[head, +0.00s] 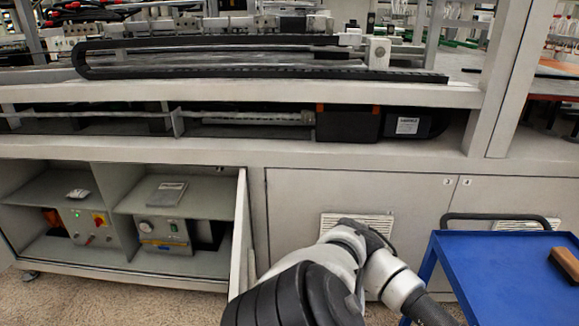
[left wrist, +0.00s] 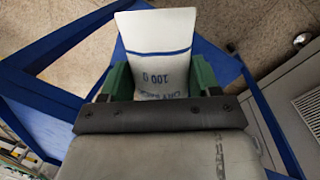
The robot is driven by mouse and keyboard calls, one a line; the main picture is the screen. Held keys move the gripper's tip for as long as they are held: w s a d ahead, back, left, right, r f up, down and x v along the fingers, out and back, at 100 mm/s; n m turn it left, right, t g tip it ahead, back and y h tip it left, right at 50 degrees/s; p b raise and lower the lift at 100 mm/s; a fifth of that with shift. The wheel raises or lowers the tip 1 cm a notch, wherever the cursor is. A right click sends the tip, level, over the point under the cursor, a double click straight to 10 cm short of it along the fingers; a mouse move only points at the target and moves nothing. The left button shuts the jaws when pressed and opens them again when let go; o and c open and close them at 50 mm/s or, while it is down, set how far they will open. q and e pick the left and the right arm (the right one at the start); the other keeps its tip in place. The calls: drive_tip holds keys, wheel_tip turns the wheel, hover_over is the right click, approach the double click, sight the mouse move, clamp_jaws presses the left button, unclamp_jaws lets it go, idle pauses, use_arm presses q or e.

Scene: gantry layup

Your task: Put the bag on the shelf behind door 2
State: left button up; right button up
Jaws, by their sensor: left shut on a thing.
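In the left wrist view my left gripper (left wrist: 160,84) is shut on a white bag (left wrist: 160,45) with a blue stripe and blue printing. The green fingers press on its two sides. The bag and this gripper are not seen in the head view. There, one of my arms reaches in at the bottom middle. An open cabinet with shelves (head: 196,200) is at the left in the head view. A door (head: 240,235) stands swung out at its right side, nearly edge-on; no number is readable on it. My right gripper is not in view.
Two shut doors (head: 350,200) (head: 520,195) are right of the open cabinet, marked 3 and 4. A blue cart (head: 480,270) stands at the right with a brown item (head: 565,262) on top. A small packet (head: 78,193) and a flat grey item (head: 166,193) lie on the upper shelves.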

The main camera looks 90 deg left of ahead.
use_arm(q)
wheel_tip(320, 180, down, 6)
drive_tip(key=s+m, duration=0.1)
drive_tip(key=m, duration=0.3)
drive_tip(key=shift+a+m+g, duration=0.3)
drive_tip(key=shift+m+g, duration=0.1)
drive_tip(key=shift+s+f, duration=0.1)
